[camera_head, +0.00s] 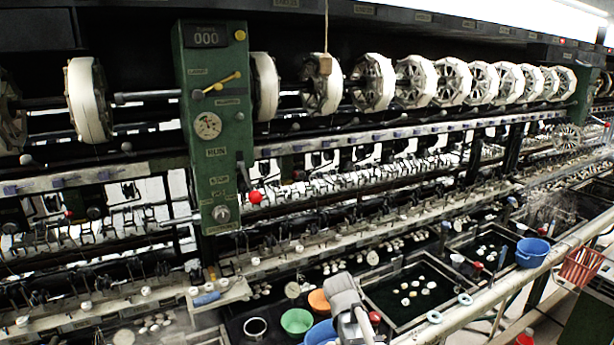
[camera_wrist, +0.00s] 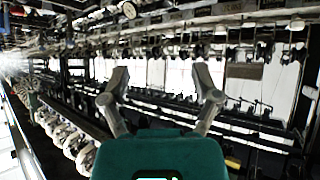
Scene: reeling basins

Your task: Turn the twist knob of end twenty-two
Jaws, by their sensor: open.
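My gripper (camera_wrist: 162,80) shows in the wrist view with its two grey fingers spread wide and nothing between them. Behind the fingers are dark rails, rods and bright gaps of the reeling machine, which looks turned over in this view. In the head view, small pale knob-like ends (camera_head: 299,248) run along the machine's lower rail, and bluish pieces (camera_head: 290,147) line the upper rail. The number labels are too small to read, so I cannot tell which is the twist knob of end twenty-two. My gripper's fingers are not clear in the head view.
A green control post (camera_head: 213,170) with a red-ball lever (camera_head: 255,197) stands out from the machine. White reels (camera_head: 375,83) line the top. Dark basins (camera_head: 440,272) with cocoons lie in front, beside a green bowl (camera_head: 297,321), a blue bucket (camera_head: 532,252) and a long pale pipe (camera_head: 500,292).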

